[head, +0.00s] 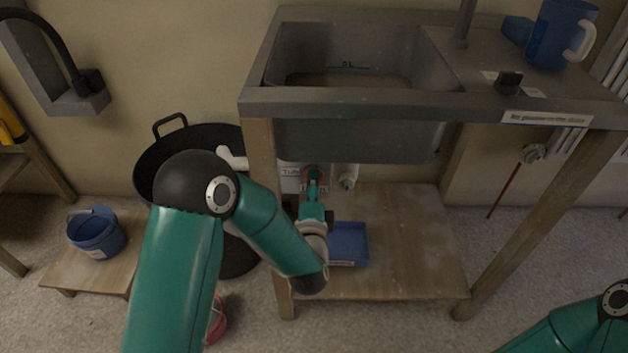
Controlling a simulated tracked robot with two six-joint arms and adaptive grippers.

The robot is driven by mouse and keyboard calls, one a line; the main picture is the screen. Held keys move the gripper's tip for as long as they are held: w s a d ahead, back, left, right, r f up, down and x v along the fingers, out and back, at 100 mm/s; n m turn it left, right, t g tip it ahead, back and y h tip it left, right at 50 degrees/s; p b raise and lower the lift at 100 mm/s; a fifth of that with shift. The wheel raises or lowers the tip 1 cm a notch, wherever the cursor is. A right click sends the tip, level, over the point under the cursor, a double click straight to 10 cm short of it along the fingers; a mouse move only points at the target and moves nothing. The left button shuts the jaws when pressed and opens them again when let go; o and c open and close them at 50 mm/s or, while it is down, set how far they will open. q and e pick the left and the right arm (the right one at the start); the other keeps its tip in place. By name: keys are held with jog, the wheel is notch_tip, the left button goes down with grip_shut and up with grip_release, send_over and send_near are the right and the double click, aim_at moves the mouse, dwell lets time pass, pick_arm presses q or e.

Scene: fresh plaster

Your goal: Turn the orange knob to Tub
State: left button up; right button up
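The orange knob (322,173) shows only as a small orange patch on a white fitting below the sink, mostly hidden behind my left gripper. A label that seems to read "Tub" (290,172) is on the fitting, left of the knob. My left gripper (314,182) reaches in under the sink with its fingers right at the knob. I cannot tell whether the fingers touch or clasp it. The knob's pointing direction is hidden. My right arm shows at the lower right, but its gripper is out of view.
The sink bench (350,102) stands above the fitting, its front left leg (263,180) close beside my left arm. A blue tray (350,240) lies on the lower shelf (410,240). A black tub (160,155) stands left, behind my arm. The shelf's right side is clear.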

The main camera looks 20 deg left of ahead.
pick_arm(q)
jog(key=v, duration=1.2)
jog(key=shift+p, duration=0.35)
